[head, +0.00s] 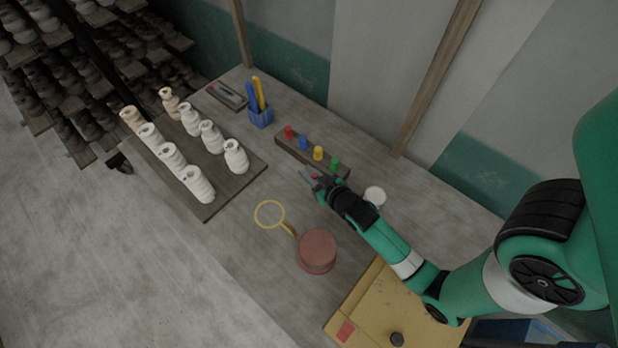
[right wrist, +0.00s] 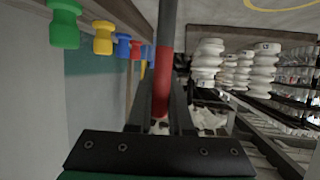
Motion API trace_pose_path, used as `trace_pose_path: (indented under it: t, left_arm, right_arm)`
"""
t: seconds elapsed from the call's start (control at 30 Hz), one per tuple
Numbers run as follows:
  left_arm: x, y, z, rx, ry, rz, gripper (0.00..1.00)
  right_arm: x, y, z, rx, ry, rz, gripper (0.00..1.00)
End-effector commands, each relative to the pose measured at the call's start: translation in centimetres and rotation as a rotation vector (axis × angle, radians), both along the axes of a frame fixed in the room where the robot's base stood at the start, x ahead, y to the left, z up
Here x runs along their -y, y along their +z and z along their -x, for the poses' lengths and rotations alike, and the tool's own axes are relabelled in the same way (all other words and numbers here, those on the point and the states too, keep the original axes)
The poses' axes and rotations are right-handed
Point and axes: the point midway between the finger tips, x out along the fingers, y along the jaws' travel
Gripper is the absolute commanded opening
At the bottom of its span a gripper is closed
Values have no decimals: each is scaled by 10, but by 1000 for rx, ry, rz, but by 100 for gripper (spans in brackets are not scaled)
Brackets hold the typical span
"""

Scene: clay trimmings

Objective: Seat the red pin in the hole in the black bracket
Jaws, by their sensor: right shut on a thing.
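My right gripper (head: 318,181) is shut on the red pin (head: 315,178), in front of the peg rail. In the right wrist view the pin's red part (right wrist: 164,68) sits between the two fingers and a grey shaft extends beyond them. The pin is held above the table, clear of the rail as far as I can see. A small black object (head: 120,163), which looks like the black bracket, is at the table's left edge, far from the gripper. Its hole is too small to make out. My left gripper is not in view.
A wooden rail (head: 340,169) carries red, blue, yellow and green pegs. A board (head: 208,211) with several pale vases lies between gripper and bracket.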

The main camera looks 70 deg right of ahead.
Motion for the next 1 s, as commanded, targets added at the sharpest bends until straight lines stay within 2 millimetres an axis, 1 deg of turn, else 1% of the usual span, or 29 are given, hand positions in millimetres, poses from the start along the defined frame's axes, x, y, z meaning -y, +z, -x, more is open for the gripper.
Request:
trace_pose_path:
  t: [0.03, 0.1, 0.2, 0.47, 0.57, 0.6, 0.73, 0.77, 1.0]
  left_arm:
    - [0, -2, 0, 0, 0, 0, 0]
    - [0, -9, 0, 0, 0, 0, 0]
    - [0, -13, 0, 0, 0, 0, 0]
    - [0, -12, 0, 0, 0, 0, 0]
    - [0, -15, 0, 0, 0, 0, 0]
    - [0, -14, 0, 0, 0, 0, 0]
    - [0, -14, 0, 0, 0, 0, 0]
    - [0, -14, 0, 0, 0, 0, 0]
    - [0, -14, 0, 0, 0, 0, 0]
  right_arm:
    - [5, -5, 0, 2, -5, 0, 0]
    - [5, -21, 0, -1, -2, -1, 0]
    - [4, -34, 0, 0, -2, 0, 0]
    - [4, -34, 0, 1, -1, 0, 0]
    - [4, -38, 0, 1, -1, 0, 0]
    - [4, -38, 0, 0, -1, 0, 22]
    - [4, -37, 0, 0, -1, 0, 46]
    - [4, -37, 0, 0, -1, 0, 49]
    - [4, -37, 0, 0, -1, 0, 49]
